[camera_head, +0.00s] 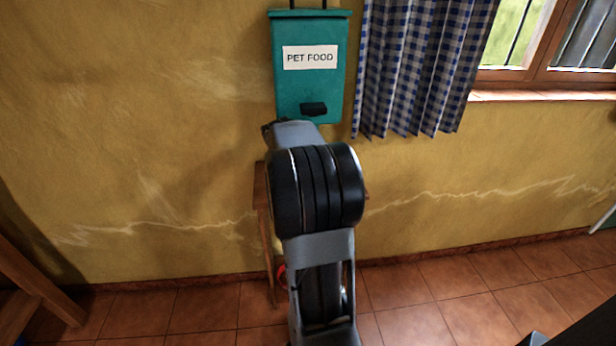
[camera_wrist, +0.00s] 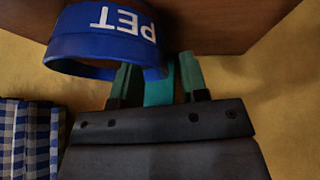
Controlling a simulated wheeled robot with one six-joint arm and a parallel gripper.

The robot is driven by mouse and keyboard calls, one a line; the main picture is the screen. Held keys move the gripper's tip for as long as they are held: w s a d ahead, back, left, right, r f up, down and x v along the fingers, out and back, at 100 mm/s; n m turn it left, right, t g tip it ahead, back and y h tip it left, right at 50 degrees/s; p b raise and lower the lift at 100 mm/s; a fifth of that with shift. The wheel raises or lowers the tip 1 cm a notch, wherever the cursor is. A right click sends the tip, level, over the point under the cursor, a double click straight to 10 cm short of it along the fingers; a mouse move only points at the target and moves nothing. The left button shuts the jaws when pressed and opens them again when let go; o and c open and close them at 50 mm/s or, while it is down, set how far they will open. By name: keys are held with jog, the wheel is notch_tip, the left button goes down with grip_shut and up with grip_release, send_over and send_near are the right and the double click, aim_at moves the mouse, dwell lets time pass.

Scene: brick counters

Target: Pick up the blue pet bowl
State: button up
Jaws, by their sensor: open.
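The blue pet bowl (camera_wrist: 98,42) shows at the upper left of the wrist view. It bears white "PET" lettering that appears upside down. It rests on a brown wooden surface (camera_wrist: 220,25). My gripper (camera_wrist: 158,65) is open, its two green fingers pointing toward the bowl. The bowl's right edge lies at the left finger's tip and reaches across part of the gap. I cannot tell whether they touch. In the head view my arm hides the bowl and the gripper.
A teal "PET FOOD" box (camera_head: 310,90) hangs on the yellow wall above a small wooden stand (camera_head: 263,210). A checked curtain (camera_head: 415,65) hangs right of it. A red item (camera_head: 282,274) is partly hidden by my arm. Tiled floor (camera_head: 430,325) is open at the right.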

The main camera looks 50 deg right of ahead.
jog(key=shift+x, duration=1.1)
jog(key=shift+c, duration=0.2)
grip_shut()
jog(key=shift+r, duration=0.1)
